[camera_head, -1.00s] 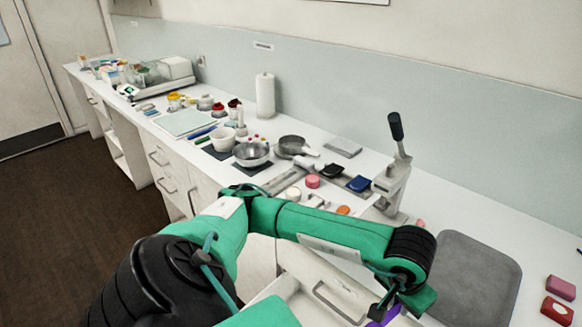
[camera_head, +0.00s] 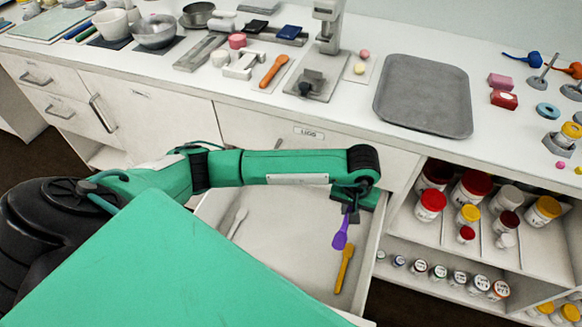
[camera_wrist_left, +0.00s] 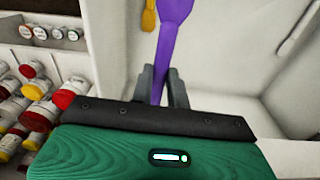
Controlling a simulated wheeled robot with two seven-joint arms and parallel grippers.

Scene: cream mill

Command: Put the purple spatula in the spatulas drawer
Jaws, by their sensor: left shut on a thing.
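The purple spatula (camera_head: 341,238) hangs head down from my left gripper (camera_head: 351,203) in the head view. The left gripper is shut on its handle, and the spatula also shows between the fingers in the left wrist view (camera_wrist_left: 172,35). It is over the right part of an open drawer (camera_head: 287,262). In the drawer lie a mustard-yellow spatula (camera_head: 344,268) close to the purple one and a pale spatula (camera_head: 238,222) at the left. Whether the purple head touches the drawer floor I cannot tell. My arm hides part of the drawer front and back. My right gripper is out of view.
Open shelves (camera_head: 440,259) with several lidded jars stand right of the drawer. The counter above holds a grey tray (camera_head: 425,98), a press (camera_head: 327,30) and an orange spatula (camera_head: 273,72). The drawer's middle is bare.

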